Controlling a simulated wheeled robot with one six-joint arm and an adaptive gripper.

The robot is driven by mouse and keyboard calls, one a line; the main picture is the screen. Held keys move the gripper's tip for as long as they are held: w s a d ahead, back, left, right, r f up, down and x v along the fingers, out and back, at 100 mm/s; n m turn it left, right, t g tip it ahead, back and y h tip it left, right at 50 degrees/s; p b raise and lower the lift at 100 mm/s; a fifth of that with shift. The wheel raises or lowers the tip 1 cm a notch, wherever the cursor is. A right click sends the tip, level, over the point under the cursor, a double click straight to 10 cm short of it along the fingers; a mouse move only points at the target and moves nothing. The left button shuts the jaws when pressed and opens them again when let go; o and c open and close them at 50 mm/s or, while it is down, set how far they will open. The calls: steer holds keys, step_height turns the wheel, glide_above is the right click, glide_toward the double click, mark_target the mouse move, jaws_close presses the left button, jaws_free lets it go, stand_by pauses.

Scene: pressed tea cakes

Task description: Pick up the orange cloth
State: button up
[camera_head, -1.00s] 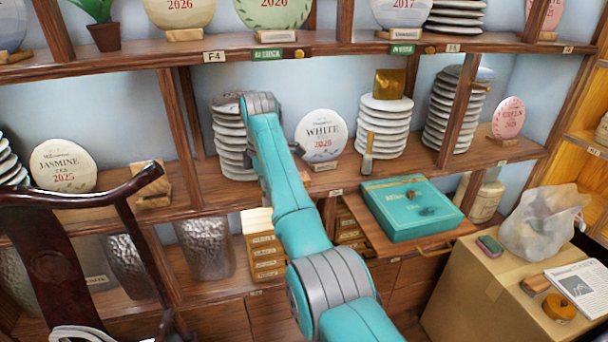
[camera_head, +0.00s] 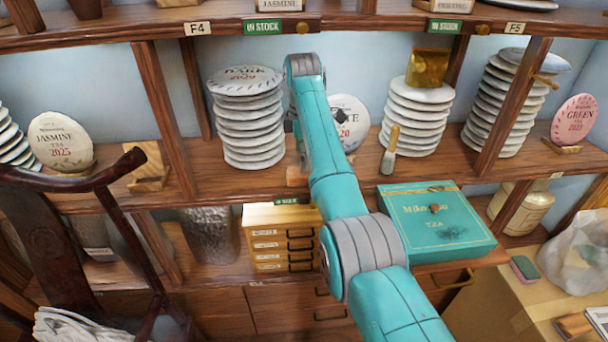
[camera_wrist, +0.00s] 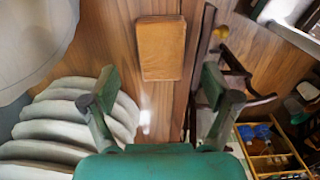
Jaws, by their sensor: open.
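In the wrist view, a flat orange-brown rectangle (camera_wrist: 161,48) lies on the wooden shelf. It may be the folded orange cloth, but I cannot tell cloth from wood. In the head view, an orange-brown patch (camera_head: 297,176) shows at the shelf edge, partly behind my arm. My gripper (camera_wrist: 160,84) is open and empty in the wrist view, its two fingers apart. The rectangle appears beyond the fingertips, between their lines, and apart from them. In the head view my arm hides most of the gripper.
A stack of pale tea cakes (camera_head: 248,120) stands left of my arm and shows close to the left finger (camera_wrist: 70,125). The WHITE cake (camera_head: 350,122) stands partly behind my arm. A teal box (camera_head: 435,222) and small wooden drawers (camera_head: 262,246) are lower down. A chair (camera_head: 60,220) stands at left.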

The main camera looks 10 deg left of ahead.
mark_target(302, 176)
step_height(302, 176, down, 5)
steer(key=shift+s+r, duration=0.1)
steer(key=shift+r, duration=0.1)
steer(key=shift+c, duration=0.2)
steer(key=shift+a, duration=0.1)
steer(key=c, duration=1)
steer(key=shift+r, duration=0.1)
